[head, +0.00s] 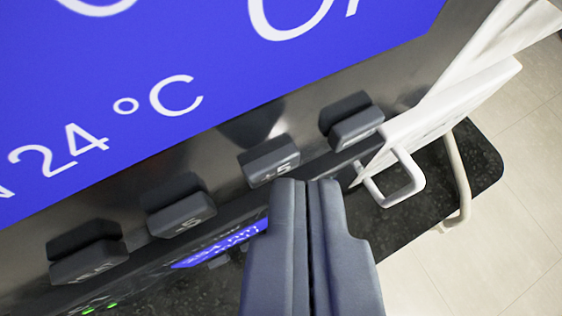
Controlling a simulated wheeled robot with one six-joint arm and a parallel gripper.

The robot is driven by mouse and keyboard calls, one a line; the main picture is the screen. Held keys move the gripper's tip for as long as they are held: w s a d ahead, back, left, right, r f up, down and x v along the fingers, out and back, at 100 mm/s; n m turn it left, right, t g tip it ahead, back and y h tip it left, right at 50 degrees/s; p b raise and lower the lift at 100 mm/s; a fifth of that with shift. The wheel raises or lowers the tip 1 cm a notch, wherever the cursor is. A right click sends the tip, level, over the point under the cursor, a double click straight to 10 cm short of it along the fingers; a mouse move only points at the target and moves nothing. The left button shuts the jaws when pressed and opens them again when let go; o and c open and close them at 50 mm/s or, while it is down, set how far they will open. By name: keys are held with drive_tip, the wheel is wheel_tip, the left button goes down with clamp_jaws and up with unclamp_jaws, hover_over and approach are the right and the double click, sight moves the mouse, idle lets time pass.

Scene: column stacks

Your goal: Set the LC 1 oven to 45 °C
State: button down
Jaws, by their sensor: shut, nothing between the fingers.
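The oven's blue display (200,60) fills the upper left and shows "24 °C" in white, with larger characters cut off by the top edge. Below it a row of dark keys sticks out from the metal front. The "+5" key (270,165) is right of the "-5" key (180,212). A key (88,262) at the far left has a label I cannot read clearly. My gripper (306,183) is shut and empty. Its fingertips overlap the lower right edge of the "+5" key in the picture; I cannot tell whether they touch it.
Another dark key (352,122) is at the right end of the row, its label not visible. A white panel with a loop handle (405,180) stands at the right. A dark speckled worktop (480,165) lies below, and pale floor tiles (500,240) are beyond its edge.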

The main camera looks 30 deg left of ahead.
drive_tip(key=shift+s+d, duration=0.45)
drive_tip(key=shift+d, duration=0.15)
drive_tip(key=shift+s+d, duration=0.75)
drive_tip(key=shift+d, duration=0.25)
drive_tip(key=shift+s+d, duration=0.7)
drive_tip(key=shift+d, duration=0.3)
drive_tip(key=shift+d+r, duration=0.1)
drive_tip(key=s+d+r+m+t+h, duration=0.1)
drive_tip(key=s+d+r+t, duration=0.1)
drive_tip(key=s+d+r, duration=0.45)
drive_tip(key=s+d+r+m+t, duration=0.1)
drive_tip(key=s+d+r, duration=0.2)
drive_tip(key=s+d, duration=0.6)
drive_tip(key=s+d+m+t+h, duration=0.1)
drive_tip(key=s+d, duration=0.4)
drive_tip(key=s, duration=0.5)
drive_tip(key=s+d+r+m+t+h, duration=0.1)
drive_tip(key=s+d+t+h, duration=0.1)
drive_tip(key=s+d, duration=0.4)
drive_tip(key=s+t, duration=0.1)
drive_tip(key=s, duration=0.4)
drive_tip(key=shift+r+m, duration=0.3)
drive_tip(key=shift+m, duration=0.1)
